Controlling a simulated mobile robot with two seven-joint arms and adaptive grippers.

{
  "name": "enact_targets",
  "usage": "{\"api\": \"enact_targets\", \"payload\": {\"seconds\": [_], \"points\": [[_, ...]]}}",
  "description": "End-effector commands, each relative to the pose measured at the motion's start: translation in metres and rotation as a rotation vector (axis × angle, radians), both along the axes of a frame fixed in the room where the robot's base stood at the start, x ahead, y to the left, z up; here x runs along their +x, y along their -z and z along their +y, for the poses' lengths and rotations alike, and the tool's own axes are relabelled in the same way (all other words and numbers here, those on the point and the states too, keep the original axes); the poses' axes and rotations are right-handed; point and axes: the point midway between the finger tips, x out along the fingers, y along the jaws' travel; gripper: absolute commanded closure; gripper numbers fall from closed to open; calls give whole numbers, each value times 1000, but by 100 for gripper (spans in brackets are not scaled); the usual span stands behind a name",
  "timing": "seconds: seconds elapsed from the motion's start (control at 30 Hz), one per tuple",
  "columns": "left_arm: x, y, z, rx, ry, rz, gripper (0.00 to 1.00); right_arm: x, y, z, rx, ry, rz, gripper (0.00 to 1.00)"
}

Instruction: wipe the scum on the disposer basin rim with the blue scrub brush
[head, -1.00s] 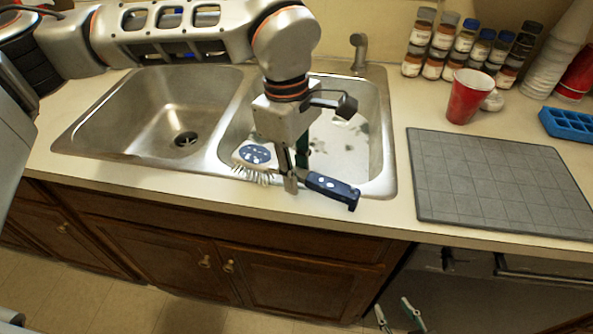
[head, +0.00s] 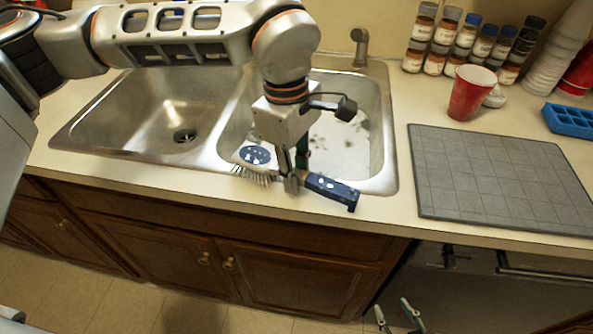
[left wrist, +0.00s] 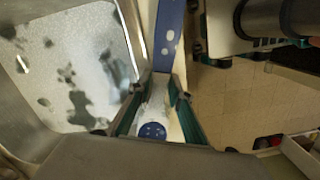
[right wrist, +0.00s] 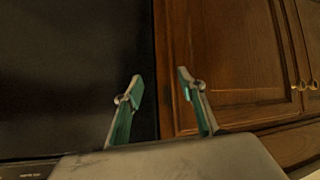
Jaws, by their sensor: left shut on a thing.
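The blue scrub brush (head: 333,190) has a blue handle, a round blue-and-white head and pale bristles. It lies across the front rim of the right basin (head: 383,150), head to the left. My left gripper (head: 291,184) is shut on it between head and handle; the left wrist view shows the fingers (left wrist: 155,100) on either side of its pale neck. Dark blotches (head: 346,143) show inside the right basin, and also in the left wrist view (left wrist: 85,90). I cannot make out scum on the rim near the brush. My right gripper (right wrist: 158,88) is open and empty, low before the cabinets.
The left basin (head: 150,110) is empty, with a dark drain. A grey mat (head: 500,180) lies right of the sink. A red cup (head: 468,93), spice jars (head: 436,45) and a blue tray (head: 570,120) stand behind it. The faucet (head: 360,45) is at the back.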

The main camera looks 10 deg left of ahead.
Motion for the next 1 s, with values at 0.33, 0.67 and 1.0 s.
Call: {"api": "enact_targets", "payload": {"seconds": [0.33, 0.67, 1.0], "points": [[0, 7, 0, 0, 0, 0, 100, -2, 5, 0, 0, 0, 6, 60], [0, 6, -12, 0, 2, -1, 100, -2, 5, 0, 0, 0, 5, 60], [-1, 4, -35, 0, 0, 0, 100, -2, 4, 0, 0, 0, 5, 60]]}}
